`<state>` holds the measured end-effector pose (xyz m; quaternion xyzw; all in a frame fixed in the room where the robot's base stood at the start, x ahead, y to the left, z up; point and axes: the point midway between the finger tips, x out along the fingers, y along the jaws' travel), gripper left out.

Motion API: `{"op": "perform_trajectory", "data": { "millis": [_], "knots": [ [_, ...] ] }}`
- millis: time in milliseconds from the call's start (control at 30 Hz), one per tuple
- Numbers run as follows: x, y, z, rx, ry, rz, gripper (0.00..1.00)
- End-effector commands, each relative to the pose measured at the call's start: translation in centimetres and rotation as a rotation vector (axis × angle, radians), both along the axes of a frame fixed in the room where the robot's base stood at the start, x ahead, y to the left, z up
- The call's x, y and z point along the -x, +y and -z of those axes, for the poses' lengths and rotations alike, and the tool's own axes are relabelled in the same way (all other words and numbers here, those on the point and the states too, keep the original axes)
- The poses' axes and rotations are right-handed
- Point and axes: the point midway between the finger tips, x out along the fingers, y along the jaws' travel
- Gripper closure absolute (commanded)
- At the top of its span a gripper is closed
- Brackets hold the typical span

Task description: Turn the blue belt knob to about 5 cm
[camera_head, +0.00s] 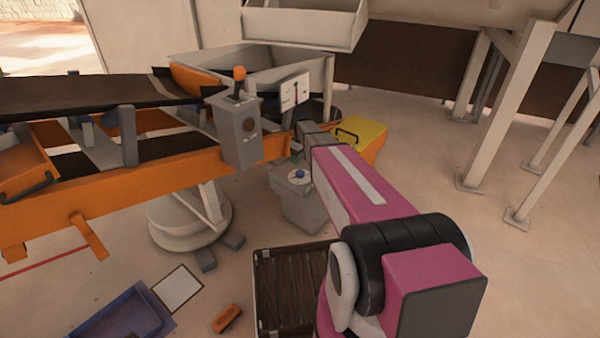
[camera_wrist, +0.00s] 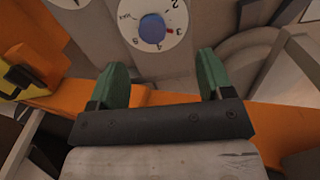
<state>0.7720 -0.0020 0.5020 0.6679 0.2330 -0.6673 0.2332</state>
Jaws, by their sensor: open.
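The blue belt knob (camera_wrist: 152,29) sits at the middle of a round white dial in the wrist view. The dial has printed numbers, the word MAX at its left and a small red mark at the knob's lower right. The knob also shows in the head view (camera_head: 299,174), on top of a grey box. My gripper (camera_wrist: 163,77) is open, with its two green fingers apart and nothing between them. The fingertips are below the knob in the wrist view and do not touch it. In the head view my arm hides much of the gripper.
A grey control box (camera_head: 241,135) with an orange-topped lever stands beside the orange conveyor frame (camera_head: 120,174). A yellow container (camera_head: 360,133) is behind my arm. A dark slatted crate (camera_head: 283,290) and a blue tray (camera_head: 120,315) lie on the floor. Open floor is at right.

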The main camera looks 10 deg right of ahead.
Motion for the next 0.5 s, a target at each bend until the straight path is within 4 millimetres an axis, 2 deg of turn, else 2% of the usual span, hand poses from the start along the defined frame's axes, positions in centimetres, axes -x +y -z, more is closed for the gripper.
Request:
{"op": "perform_trajectory", "data": {
  "millis": [33, 133, 267, 500],
  "knots": [
    [-1.7, 0.0, 0.4, 0.0, 0.0, -0.024, 0.27],
    [-2.7, 0.0, 0.6, 0.0, 0.001, -0.057, 0.27],
    [-2.8, 0.0, 1.3, 0.0, 0.001, -0.068, 0.27],
    [-2.8, 0.0, 4.9, 0.0, 0.003, -0.066, 0.27]
  ]
}}
